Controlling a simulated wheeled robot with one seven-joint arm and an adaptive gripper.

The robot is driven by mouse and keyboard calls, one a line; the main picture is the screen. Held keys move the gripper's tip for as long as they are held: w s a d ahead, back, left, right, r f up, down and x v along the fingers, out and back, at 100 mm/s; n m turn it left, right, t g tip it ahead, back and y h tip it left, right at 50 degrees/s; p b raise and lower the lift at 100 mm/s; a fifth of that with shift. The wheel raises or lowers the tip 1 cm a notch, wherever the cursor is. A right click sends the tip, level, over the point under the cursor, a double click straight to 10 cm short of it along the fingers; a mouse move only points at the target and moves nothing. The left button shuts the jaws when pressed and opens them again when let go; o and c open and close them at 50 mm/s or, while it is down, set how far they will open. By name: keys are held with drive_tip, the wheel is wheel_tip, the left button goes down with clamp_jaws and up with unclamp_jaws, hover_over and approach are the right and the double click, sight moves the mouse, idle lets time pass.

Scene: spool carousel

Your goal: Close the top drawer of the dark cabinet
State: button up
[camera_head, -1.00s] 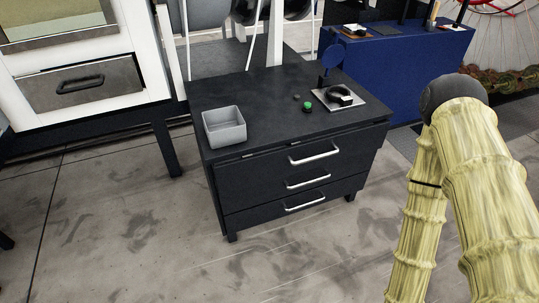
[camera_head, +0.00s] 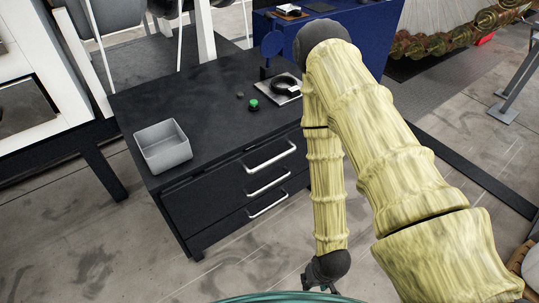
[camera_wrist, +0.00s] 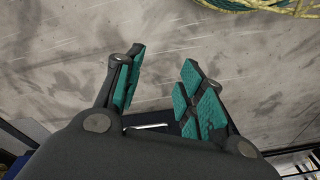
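The dark cabinet (camera_head: 200,95) stands left of my arm in the head view, with three drawers and silver bar handles. The top drawer (camera_head: 215,175) has its handle (camera_head: 270,157) on the right part of its front. A thin gap shows along its upper edge; how far it stands out is hard to tell, and my arm covers the cabinet's right end. My gripper (camera_wrist: 160,85) is open and empty in the wrist view, its teal pads apart above the floor. In the head view it is low, in front of the cabinet, mostly hidden. A silver handle (camera_wrist: 150,126) shows beyond the gripper base.
On the cabinet top are a grey bin (camera_head: 163,147), a green button (camera_head: 254,104) and a dark ring-shaped item (camera_head: 285,84) on a plate. A blue cabinet (camera_head: 374,45) stands behind. Bare concrete floor (camera_head: 260,255) lies in front of the drawers.

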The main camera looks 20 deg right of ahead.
drive_tip(key=w+f+m+t+y+b, duration=0.1)
drive_tip(key=w+f+m+t+b, duration=0.2)
drive_tip(key=w, duration=0.6)
drive_tip(key=m+t+y+b, duration=0.4)
drive_tip(key=m+t+b, duration=0.65)
drive_tip(key=b, duration=0.35)
approach(274, 161)
drive_tip(key=shift+n, duration=0.45)
drive_tip(key=b+x, duration=0.1)
drive_tip(key=x, duration=1)
drive_tip(key=shift+w+d+f, duration=0.1)
drive_tip(key=shift+c, duration=0.5)
clamp_jaws()
